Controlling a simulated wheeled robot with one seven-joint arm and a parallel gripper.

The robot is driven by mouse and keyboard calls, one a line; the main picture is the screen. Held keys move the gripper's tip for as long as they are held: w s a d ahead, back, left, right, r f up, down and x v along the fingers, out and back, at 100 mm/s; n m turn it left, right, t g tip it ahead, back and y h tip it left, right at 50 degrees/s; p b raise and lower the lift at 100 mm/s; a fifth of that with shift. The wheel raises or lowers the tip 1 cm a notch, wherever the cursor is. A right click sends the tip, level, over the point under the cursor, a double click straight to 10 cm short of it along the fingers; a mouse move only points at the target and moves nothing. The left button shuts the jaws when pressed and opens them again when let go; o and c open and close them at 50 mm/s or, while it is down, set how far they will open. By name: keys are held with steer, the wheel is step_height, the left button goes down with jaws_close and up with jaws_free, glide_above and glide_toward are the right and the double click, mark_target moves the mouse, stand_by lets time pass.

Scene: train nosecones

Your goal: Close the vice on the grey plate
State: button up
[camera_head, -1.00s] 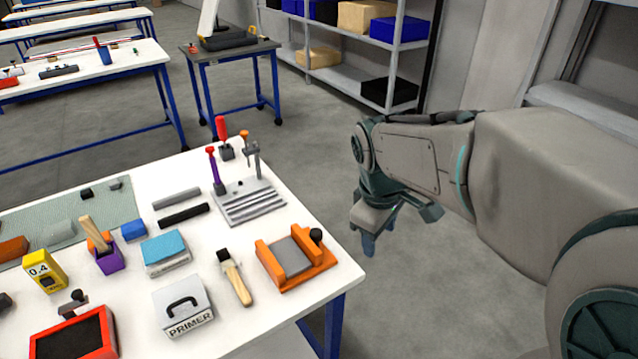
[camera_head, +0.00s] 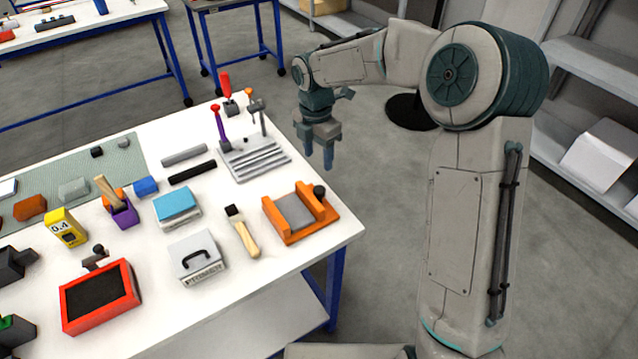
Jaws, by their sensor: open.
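The orange vice (camera_head: 325,222) stands near the right corner of the white table. The grey plate (camera_head: 295,211) lies between its two orange jaws. A black knob (camera_head: 319,191) sits at the vice's far right side. From this view I cannot tell whether the jaws touch the plate. My gripper (camera_head: 318,158) is open and empty, pointing down. In the picture it is above and slightly right of the vice, beyond the table's right edge.
A wooden-handled tool (camera_head: 243,232) lies left of the vice, beside a PRIMER box (camera_head: 196,258). A grey slotted block (camera_head: 255,160) with upright posts stands behind the vice. Bare white table (camera_head: 290,262) lies in front of the vice. A red-framed tray (camera_head: 132,283) is at the front left.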

mark_target(319, 189)
steer(key=f, duration=0.5)
steer(key=f+p, duration=0.1)
steer(key=f, duration=0.5)
steer(key=shift+s+d, duration=0.15)
steer(key=shift+s, duration=0.05)
steer(key=c, duration=1)
